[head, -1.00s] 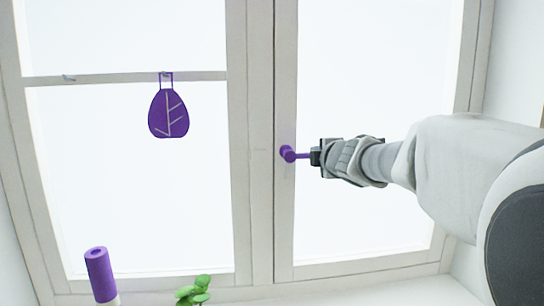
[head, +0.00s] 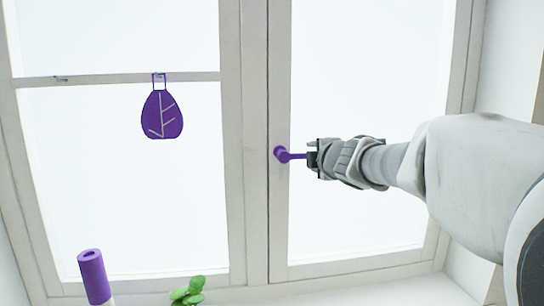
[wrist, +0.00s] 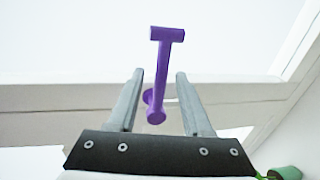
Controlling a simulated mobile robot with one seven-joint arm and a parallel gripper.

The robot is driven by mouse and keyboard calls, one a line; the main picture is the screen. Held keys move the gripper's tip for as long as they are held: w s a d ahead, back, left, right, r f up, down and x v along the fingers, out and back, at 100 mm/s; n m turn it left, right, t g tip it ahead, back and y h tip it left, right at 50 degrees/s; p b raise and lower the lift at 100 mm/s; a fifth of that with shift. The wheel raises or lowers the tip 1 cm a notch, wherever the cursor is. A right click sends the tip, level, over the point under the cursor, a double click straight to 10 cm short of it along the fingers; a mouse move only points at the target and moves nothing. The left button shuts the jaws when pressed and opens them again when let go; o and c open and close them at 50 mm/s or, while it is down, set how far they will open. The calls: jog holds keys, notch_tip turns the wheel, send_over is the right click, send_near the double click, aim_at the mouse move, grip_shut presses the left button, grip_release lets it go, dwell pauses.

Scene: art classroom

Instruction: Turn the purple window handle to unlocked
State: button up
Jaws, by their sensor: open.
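The purple window handle (head: 282,154) is on the middle frame of the window in the head view. Its lever points right, roughly level, and its end meets my gripper (head: 311,157). In the wrist view the purple handle (wrist: 160,70) shows between my two grey fingers, with a gap on each side. My gripper is open around or just in front of the lever; the depth is hard to tell. In the head view my fingers hide the lever's tip.
A purple leaf ornament (head: 162,115) hangs from the left window's crossbar (head: 110,78). A purple cylinder (head: 93,275) and a green plant (head: 188,291) stand at the bottom left. A green pot (wrist: 285,172) shows low right in the wrist view. The side wall (head: 510,90) is at the right.

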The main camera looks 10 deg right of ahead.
jog(key=s+r+p, duration=0.3)
jog(key=s+p, duration=0.2)
jog(key=s, duration=1)
jog(key=shift+s, duration=0.1)
jog(key=s+d+f+m+g+h, duration=0.1)
jog(key=s+f+m+g+h, duration=0.35)
jog(key=s+f+m, duration=0.75)
jog(key=s+a+f+m+g+y, duration=0.4)
jog(key=s+a+f+m+g, duration=0.1)
jog(key=s+a+m, duration=0.1)
jog(key=shift+s+a+f+g, duration=0.25)
jog(key=shift+a+g, duration=0.1)
jog(key=shift+a, duration=0.45)
